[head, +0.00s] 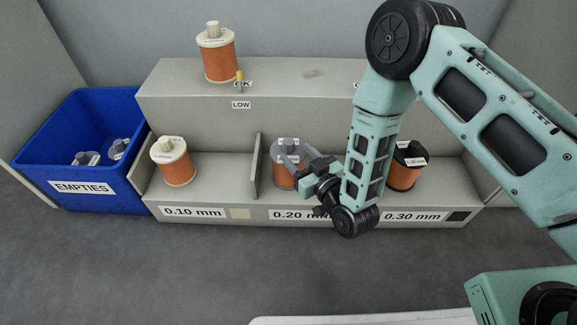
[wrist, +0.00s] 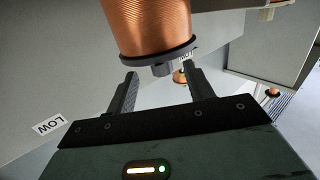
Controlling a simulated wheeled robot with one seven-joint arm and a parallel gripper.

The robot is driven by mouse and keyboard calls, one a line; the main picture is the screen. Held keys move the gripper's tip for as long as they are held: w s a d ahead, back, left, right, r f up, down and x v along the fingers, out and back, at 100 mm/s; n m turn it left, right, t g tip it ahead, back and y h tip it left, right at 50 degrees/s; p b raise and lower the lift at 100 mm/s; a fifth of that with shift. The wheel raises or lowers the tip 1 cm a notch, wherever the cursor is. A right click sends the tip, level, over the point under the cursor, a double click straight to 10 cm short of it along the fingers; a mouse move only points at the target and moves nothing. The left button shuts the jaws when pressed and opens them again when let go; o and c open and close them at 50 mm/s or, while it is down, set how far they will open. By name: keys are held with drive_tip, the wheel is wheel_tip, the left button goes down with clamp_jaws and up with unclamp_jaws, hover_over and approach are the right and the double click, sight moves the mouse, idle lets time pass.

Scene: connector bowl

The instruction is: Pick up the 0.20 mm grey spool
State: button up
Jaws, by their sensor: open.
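The grey spool (head: 287,178), wound with copper wire, stands upright in the 0.20 mm bay of the shelf, partly hidden by my gripper. My gripper (head: 295,167) is at its upper right side in the head view. In the wrist view the spool's copper winding (wrist: 150,25) fills the upper middle, with its dark grey flange and a small knob (wrist: 163,69) below. My open gripper (wrist: 160,76) has one finger on each side of that knob, with visible gaps. Nothing is held.
A white spool (head: 177,166) stands in the 0.10 mm bay, left of a divider (head: 255,165). A black spool (head: 404,176) stands in the 0.30 mm bay. Another white spool (head: 219,60) is on the upper ledge. A blue EMPTIES bin (head: 85,190) holds grey spools.

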sight(292, 147)
drive_tip(key=b+x, duration=0.3)
drive_tip(key=x, duration=0.1)
drive_tip(key=shift+a+r, duration=0.1)
drive_tip(key=shift+r, duration=0.15)
drive_tip(key=shift+w+a+r, duration=0.15)
drive_tip(key=shift+w+a, duration=0.1)
drive_tip(key=shift+w, duration=0.2)
clamp_jaws()
idle(0.8)
drive_tip(key=shift+r, duration=0.1)
